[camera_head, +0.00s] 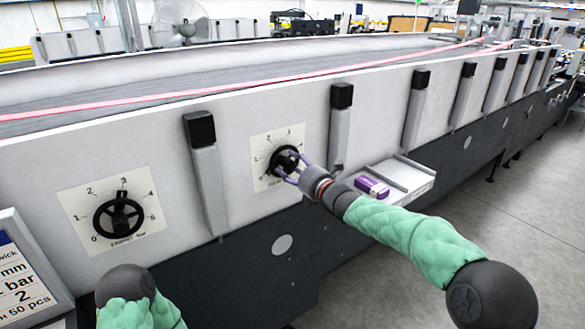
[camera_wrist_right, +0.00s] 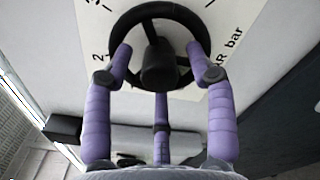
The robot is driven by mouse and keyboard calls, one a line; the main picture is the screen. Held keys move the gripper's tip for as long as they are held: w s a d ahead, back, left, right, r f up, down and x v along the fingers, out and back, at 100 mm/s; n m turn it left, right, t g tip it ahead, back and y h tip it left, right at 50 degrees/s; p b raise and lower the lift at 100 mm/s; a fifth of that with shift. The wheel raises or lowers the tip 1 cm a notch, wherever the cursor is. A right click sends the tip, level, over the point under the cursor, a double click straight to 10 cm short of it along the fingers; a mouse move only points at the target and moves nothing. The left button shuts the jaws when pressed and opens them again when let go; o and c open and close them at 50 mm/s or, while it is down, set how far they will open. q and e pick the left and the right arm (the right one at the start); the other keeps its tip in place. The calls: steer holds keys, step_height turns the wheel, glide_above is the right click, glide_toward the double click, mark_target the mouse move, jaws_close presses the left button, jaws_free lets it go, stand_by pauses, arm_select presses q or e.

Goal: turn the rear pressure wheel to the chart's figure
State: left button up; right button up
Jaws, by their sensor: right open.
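The black wheel (camera_head: 286,160) on the right-hand dial (camera_head: 262,150) of the grey machine side is at my right gripper (camera_head: 294,168). In the right wrist view, the open purple fingers (camera_wrist_right: 160,62) stand around the lower part of this wheel (camera_wrist_right: 150,10), one at each side and a third below. I cannot tell whether they touch it. The dial print there ends in "R bar". The wheel's pointer reading is unclear. The chart (camera_head: 28,270) at the left edge shows "bar" and a figure 2, partly cut off.
A second black wheel (camera_head: 119,218) on a numbered dial sits further left, its pointer near 3.

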jaws_close()
